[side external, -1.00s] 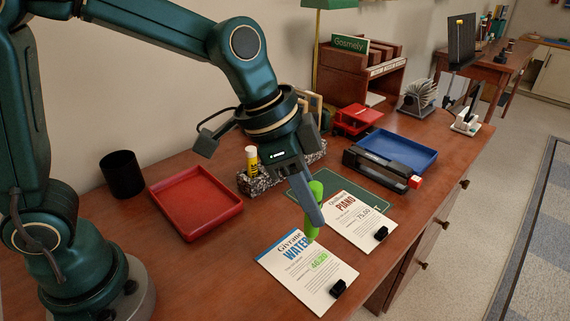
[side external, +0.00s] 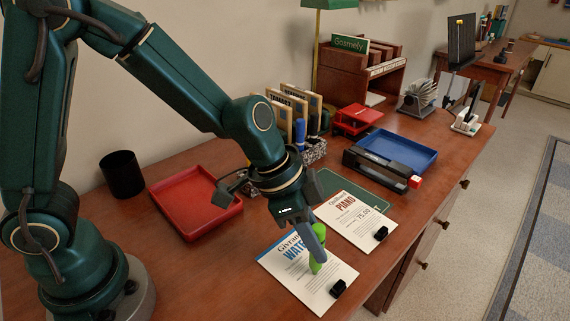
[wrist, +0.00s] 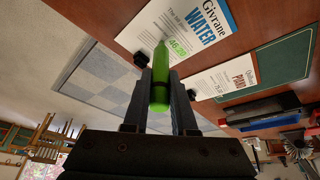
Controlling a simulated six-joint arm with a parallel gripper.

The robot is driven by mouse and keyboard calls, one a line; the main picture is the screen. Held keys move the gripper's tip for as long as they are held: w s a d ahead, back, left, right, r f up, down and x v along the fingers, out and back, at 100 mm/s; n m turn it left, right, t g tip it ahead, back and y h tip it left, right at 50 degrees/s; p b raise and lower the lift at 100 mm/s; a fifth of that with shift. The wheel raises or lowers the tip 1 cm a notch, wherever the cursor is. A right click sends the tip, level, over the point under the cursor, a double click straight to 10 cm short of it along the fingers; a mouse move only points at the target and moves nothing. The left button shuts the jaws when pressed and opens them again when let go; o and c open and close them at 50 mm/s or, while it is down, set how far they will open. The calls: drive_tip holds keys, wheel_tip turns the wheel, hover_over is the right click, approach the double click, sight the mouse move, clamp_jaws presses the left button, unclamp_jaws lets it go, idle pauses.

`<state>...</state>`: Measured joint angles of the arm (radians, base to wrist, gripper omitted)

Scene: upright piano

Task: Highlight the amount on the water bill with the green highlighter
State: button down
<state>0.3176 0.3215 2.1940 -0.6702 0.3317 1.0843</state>
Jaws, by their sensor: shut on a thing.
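My gripper (side external: 318,252) is shut on the green highlighter (side external: 317,264) and holds it over the water bill (side external: 320,299). The water bill is a white sheet with a blue "WATER" heading, lying flat on the desk. In the wrist view, the highlighter (wrist: 160,85) stands between my fingers with its tip at the printed amount (wrist: 179,47). I cannot tell whether the tip touches the paper. In the side view, my gripper and the highlighter hide the amount.
A piano bill (side external: 352,222) with a red heading and a plain amount lies beside the water bill. Black clips (side external: 338,288) sit at the bills' corners. A red tray (side external: 190,203), black stapler (side external: 378,168) and blue tray (side external: 408,150) stand farther back. The desk's front edge is close.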

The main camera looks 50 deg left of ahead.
drive_tip(key=w, duration=0.3)
drive_tip(key=shift+w+a+f, duration=0.1)
drive_tip(key=shift+w+a, duration=0.05)
drive_tip(key=shift+a, duration=0.15)
drive_tip(key=shift+s+d, duration=0.2)
drive_tip(key=shift+s, duration=0.75)
drive_tip(key=shift+s+d, duration=0.25)
drive_tip(key=shift+s, duration=0.25)
drive_tip(key=shift+s+d, duration=0.2)
drive_tip(key=shift+s, duration=0.3)
drive_tip(key=shift+a+r, duration=0.25)
drive_tip(key=shift+r, duration=1.1)
drive_tip(key=shift+a+r, duration=0.25)
drive_tip(key=shift+r, duration=1.05)
drive_tip(key=shift+a+r, duration=0.25)
drive_tip(key=shift+r, duration=1.1)
